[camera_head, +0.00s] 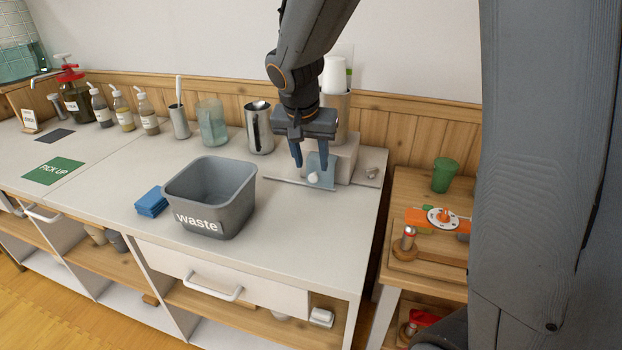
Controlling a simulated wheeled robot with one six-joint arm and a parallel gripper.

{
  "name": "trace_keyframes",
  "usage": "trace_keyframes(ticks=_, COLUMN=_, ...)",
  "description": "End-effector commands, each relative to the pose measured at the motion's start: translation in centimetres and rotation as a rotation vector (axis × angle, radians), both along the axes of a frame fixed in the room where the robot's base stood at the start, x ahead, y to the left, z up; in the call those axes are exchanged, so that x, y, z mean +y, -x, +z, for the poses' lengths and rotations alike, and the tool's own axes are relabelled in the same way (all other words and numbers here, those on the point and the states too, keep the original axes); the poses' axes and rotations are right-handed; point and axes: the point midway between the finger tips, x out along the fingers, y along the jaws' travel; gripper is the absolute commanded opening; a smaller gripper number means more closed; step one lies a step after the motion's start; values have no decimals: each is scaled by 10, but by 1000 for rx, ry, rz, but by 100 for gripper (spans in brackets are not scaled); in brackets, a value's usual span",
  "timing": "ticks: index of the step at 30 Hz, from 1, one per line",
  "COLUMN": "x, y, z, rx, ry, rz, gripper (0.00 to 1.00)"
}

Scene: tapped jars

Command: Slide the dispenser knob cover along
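The dispenser (343,164) is a pale box at the back right of the counter, with a tall cylinder behind it. A translucent blue-grey cover (330,174) stands upright at its front, on a thin rail (285,182) that runs out to the left. A round white knob (314,179) shows at the cover's lower part. My gripper (311,168) points down at the cover, fingers apart. The right finger overlaps the cover in the picture, and the left finger is just left of it. The knob shows below and between the fingertips. I cannot tell whether either finger touches the cover.
A grey waste bin (211,197) stands left of the rail, with blue cloths (151,202) beside it. A steel cup (259,128) and a glass jar (212,124) stand behind. A small metal piece (372,173) lies right of the dispenser. The counter's front right is clear.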

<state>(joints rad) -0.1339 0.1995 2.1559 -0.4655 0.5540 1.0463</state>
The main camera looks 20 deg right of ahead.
Motion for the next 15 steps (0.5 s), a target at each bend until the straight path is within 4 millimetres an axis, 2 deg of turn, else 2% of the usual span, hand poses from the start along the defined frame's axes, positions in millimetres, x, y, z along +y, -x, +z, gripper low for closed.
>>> trace_keyframes(ticks=3, x=2, y=-13, z=1, rx=-25, ry=2, rz=-35, gripper=39)
trace_keyframes(ticks=7, x=1, y=-18, z=-7, rx=-29, ry=3, rz=-46, gripper=39)
trace_keyframes(ticks=15, x=-8, y=-30, z=-43, rx=-28, ry=2, rz=-45, gripper=39)
